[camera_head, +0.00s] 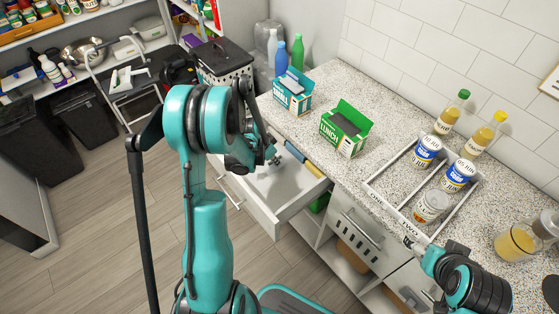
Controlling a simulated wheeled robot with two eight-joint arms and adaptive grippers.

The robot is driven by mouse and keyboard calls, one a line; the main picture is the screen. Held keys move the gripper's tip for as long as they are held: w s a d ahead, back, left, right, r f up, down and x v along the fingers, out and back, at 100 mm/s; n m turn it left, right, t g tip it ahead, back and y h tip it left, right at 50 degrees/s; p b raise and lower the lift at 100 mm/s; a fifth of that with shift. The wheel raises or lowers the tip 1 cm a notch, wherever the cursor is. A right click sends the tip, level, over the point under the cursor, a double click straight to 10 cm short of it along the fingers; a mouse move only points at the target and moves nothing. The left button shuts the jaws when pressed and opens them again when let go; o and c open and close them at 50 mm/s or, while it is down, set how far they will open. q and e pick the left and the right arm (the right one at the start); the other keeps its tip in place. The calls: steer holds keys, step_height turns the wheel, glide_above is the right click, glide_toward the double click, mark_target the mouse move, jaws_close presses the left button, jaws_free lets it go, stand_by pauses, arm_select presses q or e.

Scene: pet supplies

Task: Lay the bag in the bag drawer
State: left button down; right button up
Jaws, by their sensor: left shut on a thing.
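My left gripper (272,157) is shut, just above the open drawer (262,211) of the counter. My own wrist covers most of it, so the bag in its grip is barely visible, and its shape and colour cannot be made out. The drawer is pulled out and pale inside. A yellow piece (312,168) and a blue piece (294,152) lie along its far right side. My right arm is at the lower right over the counter's front edge; its gripper (412,247) shows only in part and its jaws cannot be read.
On the counter stand a blue box (292,96), a green lunch box (346,131), bottles (297,53) at the wall, and a white divided tray (398,191) with cans and bottles. A glass jar (514,242) is at the right. The floor left of the drawer is clear.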

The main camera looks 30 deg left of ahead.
arm_select(q)
steer(key=shift+w+d+f+b, duration=0.25)
steer(key=shift+w+f+b, duration=0.05)
steer(key=shift+w, duration=0.3)
steer(key=shift+w+d+f+b, duration=0.2)
steer(key=shift+w+f+b, duration=0.1)
steer(key=shift+w, duration=0.25)
steer(key=shift+f, duration=0.1)
steer(key=shift+s, duration=0.1)
steer(key=c, duration=2.1)
jaws_free()
steer(key=shift+f, duration=0.1)
steer(key=shift+c, duration=0.2)
steer(key=o, duration=0.4)
steer(key=shift+o, duration=0.2)
steer(key=shift+r, duration=0.2)
